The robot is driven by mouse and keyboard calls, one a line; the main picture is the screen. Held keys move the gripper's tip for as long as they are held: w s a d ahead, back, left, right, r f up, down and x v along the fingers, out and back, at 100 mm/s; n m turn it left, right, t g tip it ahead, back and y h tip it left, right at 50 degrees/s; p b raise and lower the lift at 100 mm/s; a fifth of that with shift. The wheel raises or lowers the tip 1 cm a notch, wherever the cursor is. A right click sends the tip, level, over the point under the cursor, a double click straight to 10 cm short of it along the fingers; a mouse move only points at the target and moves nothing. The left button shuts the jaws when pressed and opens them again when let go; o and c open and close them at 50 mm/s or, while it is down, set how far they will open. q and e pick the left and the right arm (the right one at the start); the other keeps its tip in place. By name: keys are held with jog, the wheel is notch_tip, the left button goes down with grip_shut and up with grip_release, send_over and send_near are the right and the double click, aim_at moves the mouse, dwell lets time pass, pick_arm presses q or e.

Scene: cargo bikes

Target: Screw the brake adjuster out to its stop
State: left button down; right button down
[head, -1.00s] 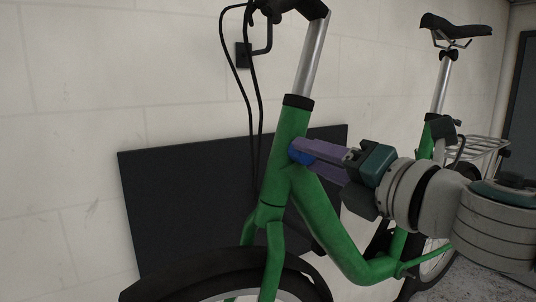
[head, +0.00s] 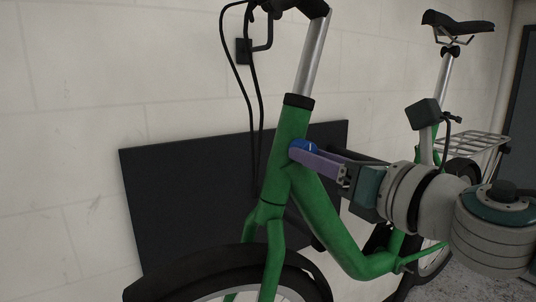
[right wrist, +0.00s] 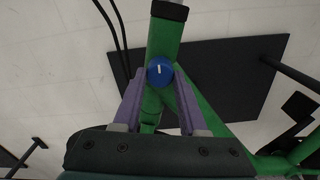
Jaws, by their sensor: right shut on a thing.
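The brake adjuster is a blue round knob with a white line on its face, on the green frame tube below the black collar. It shows in the head view (head: 303,146) and in the right wrist view (right wrist: 160,71), where the white line stands nearly upright. My right gripper (head: 302,151) comes in from the right, and its purple fingers are shut on the knob. In the right wrist view the fingertips of the right gripper (right wrist: 160,74) lie on either side of the knob. The knob's base is hidden. My left gripper is not in view.
The green bike frame (head: 335,232) slopes down to the right beneath my right arm. The front wheel (head: 225,275) is at the bottom. A dark panel (head: 185,205) stands behind against the pale wall. Black cables (head: 258,105) hang from the handlebar, left of the tube.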

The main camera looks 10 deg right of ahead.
dwell(0.5)
jog(key=shift+c, duration=2.2)
grip_release()
jog(key=b+v, duration=0.4)
jog(key=v, duration=0.6)
jog(key=shift+r, duration=0.1)
